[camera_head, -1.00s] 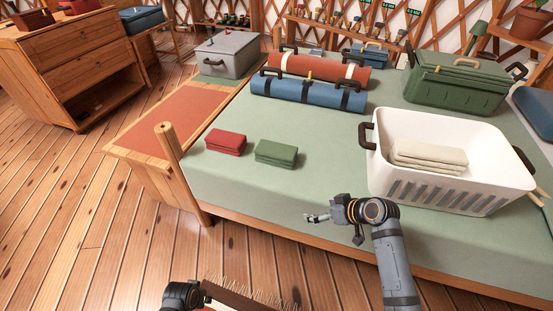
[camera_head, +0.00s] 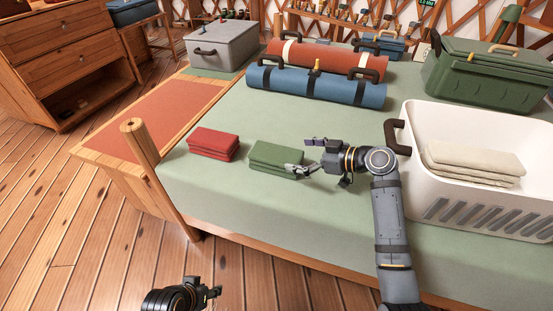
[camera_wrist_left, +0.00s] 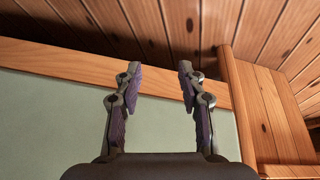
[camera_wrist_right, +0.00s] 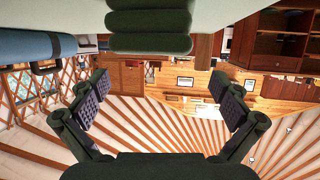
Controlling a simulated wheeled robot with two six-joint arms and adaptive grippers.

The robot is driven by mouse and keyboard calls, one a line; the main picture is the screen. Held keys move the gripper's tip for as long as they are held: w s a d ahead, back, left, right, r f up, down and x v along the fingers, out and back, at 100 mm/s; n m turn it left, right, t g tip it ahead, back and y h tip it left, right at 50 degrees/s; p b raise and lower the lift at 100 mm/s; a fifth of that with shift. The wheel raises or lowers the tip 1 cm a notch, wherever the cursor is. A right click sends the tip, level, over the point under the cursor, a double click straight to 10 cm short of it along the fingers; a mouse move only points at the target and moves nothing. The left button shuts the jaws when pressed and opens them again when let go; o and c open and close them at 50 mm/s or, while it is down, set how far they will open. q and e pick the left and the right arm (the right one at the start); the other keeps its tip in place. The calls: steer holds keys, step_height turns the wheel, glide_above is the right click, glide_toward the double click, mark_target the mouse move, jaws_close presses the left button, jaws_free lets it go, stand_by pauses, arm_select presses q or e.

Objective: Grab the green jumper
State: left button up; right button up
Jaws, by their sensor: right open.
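The green jumper (camera_head: 272,161), a folded stack, lies on the pale green bed cover, and it also shows at the top of the right wrist view (camera_wrist_right: 148,21). My right gripper (camera_head: 302,156) is open at the jumper's right end. One finger overlaps the jumper's near right corner in the head view; I cannot tell whether it touches. Nothing is between its fingers in the right wrist view (camera_wrist_right: 160,88). My left gripper (camera_head: 215,294) is low, in front of the bed. Its fingers are open and empty in the left wrist view (camera_wrist_left: 158,75).
A folded red jumper (camera_head: 213,144) lies left of the green one. A blue roll (camera_head: 315,85) and a rust-red roll (camera_head: 325,59) lie behind. A white basket (camera_head: 470,207) with folded cream cloth stands right of my right arm. A wooden post (camera_head: 145,165) rises at the bed's left corner.

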mark_target(279, 152)
steer(key=shift+x, duration=0.75)
steer(key=b+x, duration=0.1)
steer(key=x, duration=0.1)
steer(key=shift+w+a+f, duration=0.15)
steer(key=shift+f, duration=0.15)
steer(key=shift+b+x, duration=0.35)
steer(key=shift+x, duration=0.6)
steer(key=shift+w+a, duration=0.1)
steer(key=shift+a, duration=0.1)
arm_select(q)
steer(key=w+t, duration=0.2)
steer(key=w, duration=0.1)
steer(key=shift+w+r, duration=0.2)
steer(key=shift+w, duration=0.1)
arm_select(e)
steer(key=c, duration=1.1)
